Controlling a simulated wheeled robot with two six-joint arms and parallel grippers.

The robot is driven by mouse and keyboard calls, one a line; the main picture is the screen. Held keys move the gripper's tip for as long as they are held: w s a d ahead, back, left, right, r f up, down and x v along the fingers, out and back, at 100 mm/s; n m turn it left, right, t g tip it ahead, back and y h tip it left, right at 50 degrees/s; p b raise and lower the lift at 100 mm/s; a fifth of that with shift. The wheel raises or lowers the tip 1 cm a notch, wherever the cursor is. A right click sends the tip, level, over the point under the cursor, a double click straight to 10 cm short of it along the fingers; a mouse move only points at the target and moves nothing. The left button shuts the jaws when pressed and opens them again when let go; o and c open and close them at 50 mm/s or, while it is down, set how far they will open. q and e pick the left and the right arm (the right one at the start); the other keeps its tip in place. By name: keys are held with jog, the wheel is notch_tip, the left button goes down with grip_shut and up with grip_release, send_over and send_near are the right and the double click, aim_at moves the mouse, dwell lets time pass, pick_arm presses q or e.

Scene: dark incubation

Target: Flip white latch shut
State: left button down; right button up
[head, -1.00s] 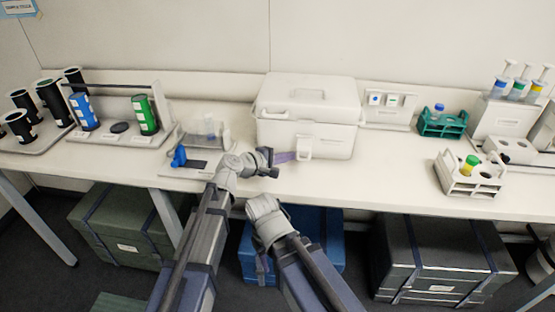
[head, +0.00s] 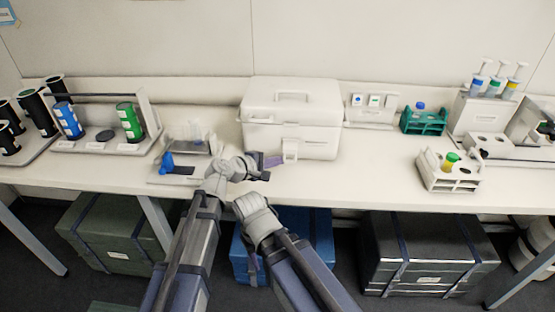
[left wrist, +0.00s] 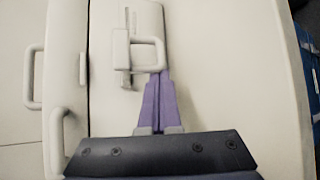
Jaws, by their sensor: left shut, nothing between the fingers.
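The white latch (head: 290,151) is a small loop on the front of the white box (head: 317,146). The box's lid (head: 272,112) is down. In the left wrist view the latch loop (left wrist: 147,43) sticks out sideways from its plate (left wrist: 127,16), which lies across the lid seam. My left gripper (head: 275,160) is shut and empty, just left of the latch in the head view. Its purple fingers (left wrist: 158,76) reach the near side of the loop in the wrist view; I cannot tell whether they touch it. My right arm is low in front of the bench, its fingers not visible.
A stand with a blue part (head: 167,163) is left of the box. Blue (head: 67,121) and green (head: 129,122) cylinders stand farther left. A white tube rack (head: 447,178) is on the right. The white bench (head: 365,175) is clear between box and rack.

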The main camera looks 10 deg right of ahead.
pick_arm(q)
jog(key=shift+r+g+p, duration=0.3)
jog(key=shift+r+p, duration=0.15)
jog(key=shift+p, duration=0.45)
notch_tip(320, 180, up, 7)
jog(key=w+n+g+y+p, duration=0.1)
jog(key=n+g+y+p, duration=0.3)
jog(key=g+p, duration=0.4)
jog(key=p, duration=0.6)
jog(key=shift+w+d+p, duration=0.25)
jog(key=shift+w+p, duration=0.1)
jog(key=shift+p, duration=0.05)
jog(key=shift+r, duration=0.1)
jog(key=shift+r+p, duration=0.7)
jog(key=shift+p, duration=0.15)
jog(key=shift+f, duration=0.1)
